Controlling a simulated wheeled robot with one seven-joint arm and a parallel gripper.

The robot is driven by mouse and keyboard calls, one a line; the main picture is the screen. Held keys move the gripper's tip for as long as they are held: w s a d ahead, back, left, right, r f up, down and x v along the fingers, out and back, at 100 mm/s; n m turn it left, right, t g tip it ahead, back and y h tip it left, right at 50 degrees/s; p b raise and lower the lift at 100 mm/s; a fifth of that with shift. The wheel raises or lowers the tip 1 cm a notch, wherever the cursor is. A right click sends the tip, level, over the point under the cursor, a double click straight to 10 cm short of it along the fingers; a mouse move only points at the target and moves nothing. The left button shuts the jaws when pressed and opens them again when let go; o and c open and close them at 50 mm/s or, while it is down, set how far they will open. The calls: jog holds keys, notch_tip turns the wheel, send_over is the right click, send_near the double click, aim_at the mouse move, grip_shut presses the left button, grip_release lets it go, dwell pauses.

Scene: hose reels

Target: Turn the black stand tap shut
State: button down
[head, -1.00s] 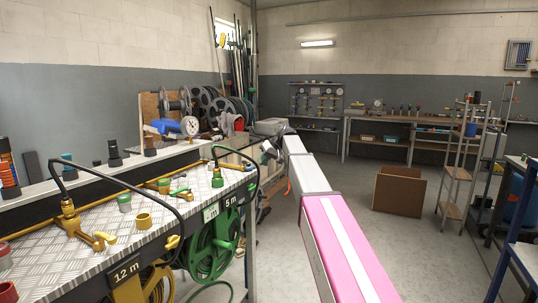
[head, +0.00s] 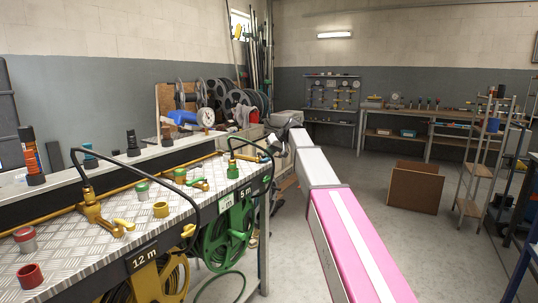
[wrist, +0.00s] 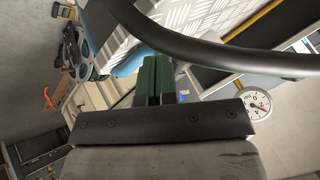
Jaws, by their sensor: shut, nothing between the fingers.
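I cannot pick out a black stand tap for certain in either view. My gripper is partly hidden at the end of my arm in the head view (head: 276,143), beside the far right end of the bench. In the wrist view its dark green fingers (wrist: 152,80) are together with nothing held. A thick black hose (wrist: 215,55) arcs close by across the wrist view. A blue part (wrist: 128,64) lies beyond the fingers; I cannot tell what it is. A brass tap (head: 92,215) and a green tap (head: 233,165) stand on the bench.
The checker-plate bench (head: 75,262) fills the left, with hose loops above it and a green reel (head: 230,235) below. A gauge (wrist: 257,104) shows right of the fingers. A brown box (head: 415,188) stands on the floor. Open floor lies right of my arm.

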jog(key=s+a+m+t, duration=0.1)
jog(key=m, duration=0.1)
jog(key=s+a+m+t+h, duration=0.1)
jog(key=m, duration=0.1)
jog(key=shift+a+h, duration=0.2)
jog(key=shift+h, duration=0.1)
jog(key=a+m+t+h, duration=0.1)
jog(key=m, duration=0.1)
jog(key=a+m+t+h, duration=0.1)
jog(key=m, duration=0.1)
jog(key=shift+s+a+m, duration=0.1)
jog(key=shift+a+m, duration=0.3)
jog(key=shift+a+h, duration=0.3)
jog(key=shift+a, duration=0.15)
